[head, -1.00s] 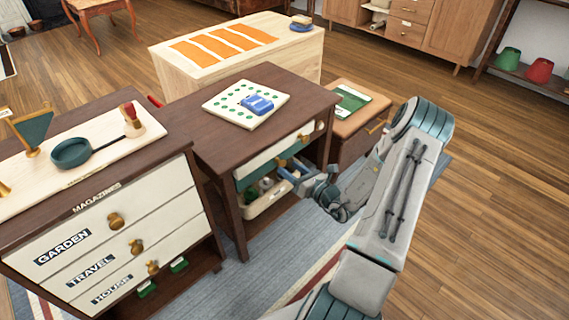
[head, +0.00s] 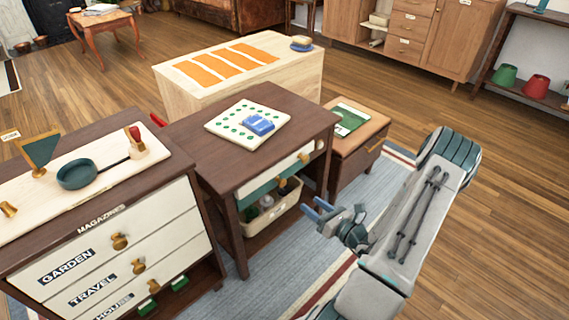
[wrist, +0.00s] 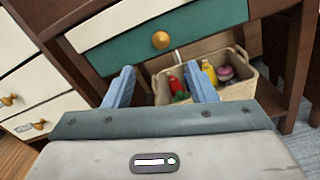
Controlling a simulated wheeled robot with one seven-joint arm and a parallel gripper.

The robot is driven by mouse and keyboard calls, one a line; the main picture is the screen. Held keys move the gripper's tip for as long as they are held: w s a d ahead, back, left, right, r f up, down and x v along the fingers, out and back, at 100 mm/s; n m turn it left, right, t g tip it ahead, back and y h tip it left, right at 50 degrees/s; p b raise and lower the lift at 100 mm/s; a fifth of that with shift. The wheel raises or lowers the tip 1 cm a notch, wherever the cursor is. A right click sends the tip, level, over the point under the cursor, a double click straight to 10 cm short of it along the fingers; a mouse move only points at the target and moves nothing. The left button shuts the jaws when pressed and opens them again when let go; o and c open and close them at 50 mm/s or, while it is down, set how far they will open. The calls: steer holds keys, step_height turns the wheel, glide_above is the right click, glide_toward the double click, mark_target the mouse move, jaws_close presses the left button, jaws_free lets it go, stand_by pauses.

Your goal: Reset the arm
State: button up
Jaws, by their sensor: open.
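My gripper (head: 322,212) is open and empty in the head view, with its blue fingers held in the air in front of the dark brown side table (head: 262,162). In the wrist view my gripper (wrist: 160,88) shows two blue fingers spread apart with nothing between them. Beyond the fingers are a green drawer front with a round brass knob (wrist: 161,40) and a woven basket (wrist: 240,90). The basket sits under the drawer and holds several small colourful items.
A magazine cabinet (head: 115,225) stands at the left, its top bearing a pan. A wooden chest (head: 300,82) with orange strips is behind the table. A low brown cabinet (head: 352,150) stands right of the table. Open floor lies to the right.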

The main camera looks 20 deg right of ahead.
steer(key=s+a+r+n+g+y+p, duration=0.3)
steer(key=a+r+n+g+p, duration=0.3)
steer(key=a+r+n+g, duration=0.5)
steer(key=s+a+r+n+g+y+p, duration=0.35)
steer(key=a+r+n+p, duration=0.45)
steer(key=r, duration=0.7)
steer(key=s+r+n+h+p, duration=0.4)
steer(key=r+n+h+p, duration=0.2)
steer(key=r, duration=0.7)
steer(key=s+r+n+h+p, duration=0.5)
steer(key=r+n, duration=0.5)
steer(key=r, duration=0.3)
steer(key=shift+a+r+h+p, duration=0.15)
steer(key=shift+r+h+p, duration=0.15)
steer(key=shift+h+p, duration=0.65)
steer(key=shift+s, duration=0.1)
